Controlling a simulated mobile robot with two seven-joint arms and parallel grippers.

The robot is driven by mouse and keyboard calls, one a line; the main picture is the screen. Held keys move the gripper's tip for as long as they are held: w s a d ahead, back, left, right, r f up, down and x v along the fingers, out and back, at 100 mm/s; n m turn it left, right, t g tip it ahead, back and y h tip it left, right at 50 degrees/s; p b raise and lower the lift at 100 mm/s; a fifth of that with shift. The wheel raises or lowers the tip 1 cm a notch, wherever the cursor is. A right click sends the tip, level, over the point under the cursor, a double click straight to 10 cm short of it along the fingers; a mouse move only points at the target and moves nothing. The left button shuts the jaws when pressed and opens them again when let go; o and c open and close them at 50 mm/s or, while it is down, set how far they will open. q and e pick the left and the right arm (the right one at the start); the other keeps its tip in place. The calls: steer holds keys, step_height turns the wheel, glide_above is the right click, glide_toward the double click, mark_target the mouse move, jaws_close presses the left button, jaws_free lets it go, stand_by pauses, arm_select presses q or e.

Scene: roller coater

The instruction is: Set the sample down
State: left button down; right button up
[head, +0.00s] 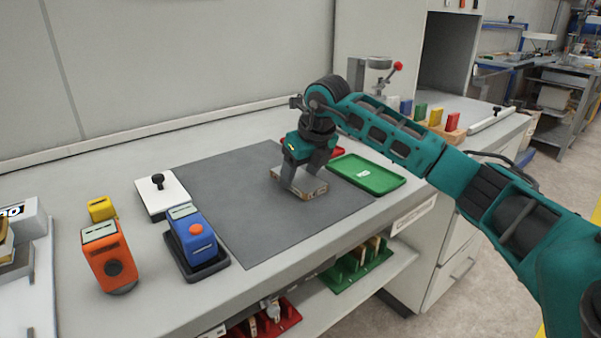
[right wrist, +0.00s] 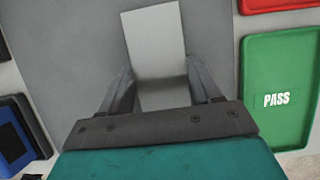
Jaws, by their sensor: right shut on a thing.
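My right gripper (head: 303,182) is over the dark grey mat (head: 235,200) and shut on the sample (head: 314,188), a small pale panel with brownish edges. In the right wrist view the sample (right wrist: 155,45) shows as a light grey rectangle between the two fingers (right wrist: 160,92), reaching out beyond them. The sample is low at the mat's right part; I cannot tell whether it touches the mat. The fingers hide part of it. My left gripper is not in view.
A green tray (head: 365,176) marked PASS (right wrist: 277,100) lies right of the mat, with a red tray (right wrist: 275,4) behind it. Left of the mat are a blue device (head: 192,238), an orange device (head: 107,256) and a white plate (head: 160,196). The mat's left and front are clear.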

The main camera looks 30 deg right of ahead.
steer(key=o, duration=0.9)
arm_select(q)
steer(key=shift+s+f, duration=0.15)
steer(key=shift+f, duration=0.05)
arm_select(e)
steer(key=shift+o, duration=1)
arm_select(q)
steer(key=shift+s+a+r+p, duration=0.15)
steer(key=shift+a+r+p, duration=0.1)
steer(key=shift+p, duration=0.5)
arm_select(e)
steer(key=v, duration=1.2)
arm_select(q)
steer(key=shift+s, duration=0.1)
